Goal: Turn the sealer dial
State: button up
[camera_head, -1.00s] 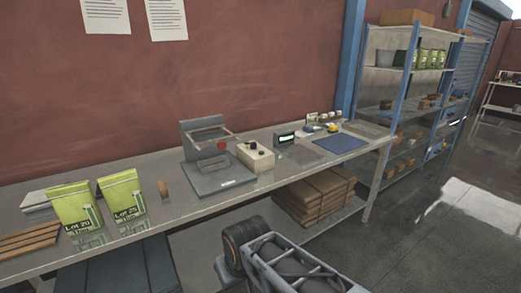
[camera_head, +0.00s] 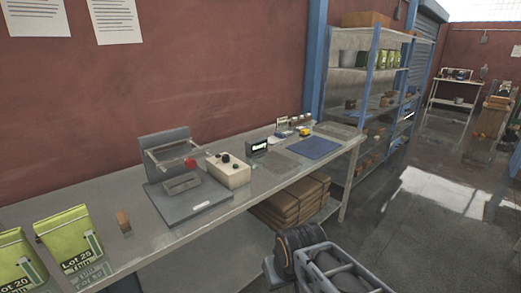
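The sealer (camera_head: 187,194) stands on the bench, a grey base with an upright back plate and a bar across it. Part of my own arm shows at the bottom, well apart from the sealer. My gripper's fingers cannot be made out.
A small display (camera_head: 259,147), a blue mat (camera_head: 313,148) and small items lie right. A blue-framed rack (camera_head: 370,85) stands right; floor beyond is open.

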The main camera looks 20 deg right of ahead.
aim_at(226, 157)
jog(key=z, duration=0.35)
jog(key=i, duration=0.9)
jog(key=u, duration=0.45)
jog(key=i, duration=0.7)
jog(key=u, duration=0.5)
